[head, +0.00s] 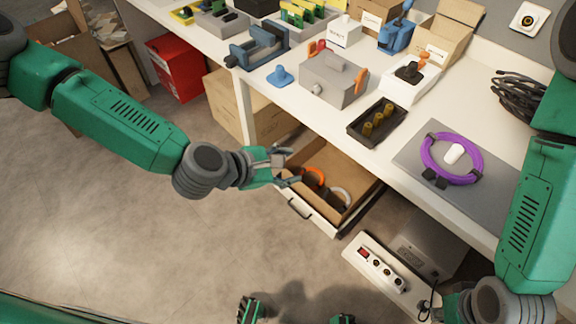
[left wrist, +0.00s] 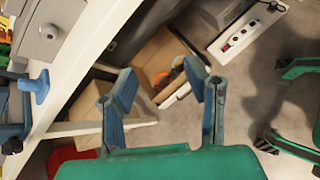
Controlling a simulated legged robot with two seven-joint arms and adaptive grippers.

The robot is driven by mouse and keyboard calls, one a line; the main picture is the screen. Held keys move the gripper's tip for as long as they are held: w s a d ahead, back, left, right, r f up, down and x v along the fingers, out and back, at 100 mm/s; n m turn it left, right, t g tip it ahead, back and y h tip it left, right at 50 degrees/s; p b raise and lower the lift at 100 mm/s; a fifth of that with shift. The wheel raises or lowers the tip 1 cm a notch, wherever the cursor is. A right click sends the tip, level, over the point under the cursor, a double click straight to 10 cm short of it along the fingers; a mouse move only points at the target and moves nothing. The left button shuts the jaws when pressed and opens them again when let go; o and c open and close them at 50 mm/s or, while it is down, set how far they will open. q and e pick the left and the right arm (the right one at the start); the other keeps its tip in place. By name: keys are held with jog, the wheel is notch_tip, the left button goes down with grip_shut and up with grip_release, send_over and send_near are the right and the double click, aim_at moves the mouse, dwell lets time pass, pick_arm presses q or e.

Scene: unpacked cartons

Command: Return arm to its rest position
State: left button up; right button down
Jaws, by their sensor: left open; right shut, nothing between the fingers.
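My left arm reaches in from the left in the head view. Its gripper (head: 285,166) is open and empty, in front of the open drawer under the bench. In the left wrist view its two blue-grey fingers (left wrist: 165,95) stand apart with nothing between them. My right arm comes down along the right edge of the head view. Its gripper (head: 432,312) is low at the bottom edge, small and partly cut off, shut with nothing seen in it.
The open drawer (head: 302,209) holds an orange ring (head: 316,175) and a grey ring (head: 341,196). The white bench (head: 290,105) carries a grey box (head: 333,82), a dark tray (head: 378,123) and a purple coil (head: 453,158). A power strip (head: 380,270) lies below.

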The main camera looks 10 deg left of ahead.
pick_arm(q)
jog(key=shift+s+f, duration=0.1)
jog(key=shift+s, duration=0.05)
dwell(0.4)
jog(key=s+a+f+m+g+y, duration=0.1)
jog(key=s+a+f+m+g, duration=0.15)
jog(key=s+f+m, duration=0.45)
jog(key=s+a+f+m+g+y, duration=0.25)
jog(key=s+m, duration=0.25)
jog(key=s, duration=0.4)
jog(key=s+a+m+g+y, duration=0.1)
jog(key=s+a+m+y, duration=0.1)
jog(key=a+m, duration=0.3)
jog(key=s+a+f+m+g+y, duration=0.1)
jog(key=s+a+m, duration=0.4)
jog(key=a, duration=0.6)
jog(key=shift+f+y, duration=0.15)
jog(key=shift+y, duration=0.6)
jog(key=shift+a, duration=0.1)
